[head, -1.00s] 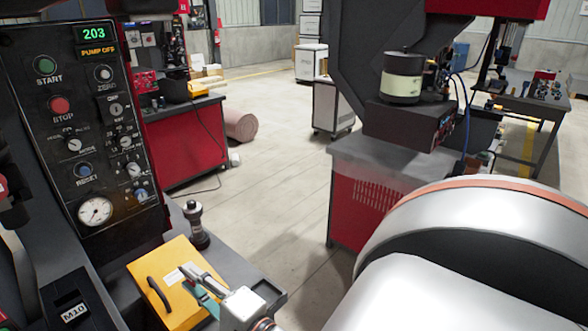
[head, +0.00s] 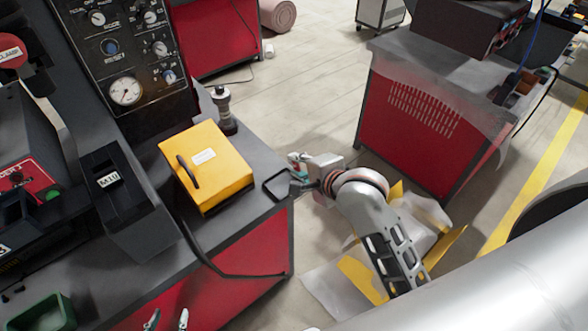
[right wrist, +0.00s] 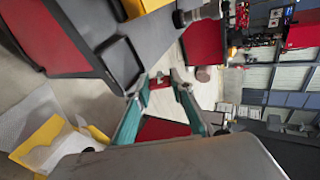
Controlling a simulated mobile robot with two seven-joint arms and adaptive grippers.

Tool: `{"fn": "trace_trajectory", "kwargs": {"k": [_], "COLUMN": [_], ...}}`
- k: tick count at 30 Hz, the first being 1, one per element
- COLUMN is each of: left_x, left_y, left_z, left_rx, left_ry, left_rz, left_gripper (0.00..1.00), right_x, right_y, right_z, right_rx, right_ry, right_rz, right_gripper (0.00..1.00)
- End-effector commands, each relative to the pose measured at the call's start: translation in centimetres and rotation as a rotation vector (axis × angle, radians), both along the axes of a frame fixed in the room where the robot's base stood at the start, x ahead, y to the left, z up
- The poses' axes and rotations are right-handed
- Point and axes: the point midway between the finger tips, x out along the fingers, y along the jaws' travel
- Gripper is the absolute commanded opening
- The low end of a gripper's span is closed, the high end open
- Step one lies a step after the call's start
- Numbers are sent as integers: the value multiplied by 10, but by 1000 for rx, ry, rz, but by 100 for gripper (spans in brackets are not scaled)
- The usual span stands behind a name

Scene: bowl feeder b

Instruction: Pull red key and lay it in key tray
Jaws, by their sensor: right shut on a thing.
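My right gripper (head: 297,168) is at the right end of the bench, close beside the small dark key tray (head: 276,186). In the right wrist view, its teal fingers (right wrist: 160,85) close toward a small red piece at their tips, the red key (right wrist: 159,82). The key tray also shows in that view (right wrist: 122,65), just left of the fingertips, and looks empty. The key's height over the tray is unclear. My left gripper (head: 167,319) is at the bottom edge of the head view, two fingertips apart with nothing seen between them; the rest is cut off.
A yellow box (head: 222,163) with a black handle lies on the bench left of the tray. A dark post (head: 223,108) stands behind it, near the control panel (head: 110,35).

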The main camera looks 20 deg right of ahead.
Motion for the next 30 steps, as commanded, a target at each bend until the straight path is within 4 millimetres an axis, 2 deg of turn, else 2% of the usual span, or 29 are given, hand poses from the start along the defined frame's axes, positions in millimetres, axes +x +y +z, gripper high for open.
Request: {"fn": "trace_trajectory", "kwargs": {"k": [9, 17, 30], "left_x": [-4, -3, 1], "left_y": [4, 3, -1], "left_z": [-3, -2, 0], "left_rx": [9, 6, -5], "left_ry": [6, 6, 0], "left_rz": [-4, -2, 6], "left_gripper": [40, 40, 40], "right_x": [2, 1, 1], "right_y": [15, 16, 16], "right_z": [-13, -23, -54], "right_rx": [-106, -122, -121], "right_ry": [186, 212, 209], "right_rz": [178, 205, 204], "right_gripper": [0, 0, 0]}}
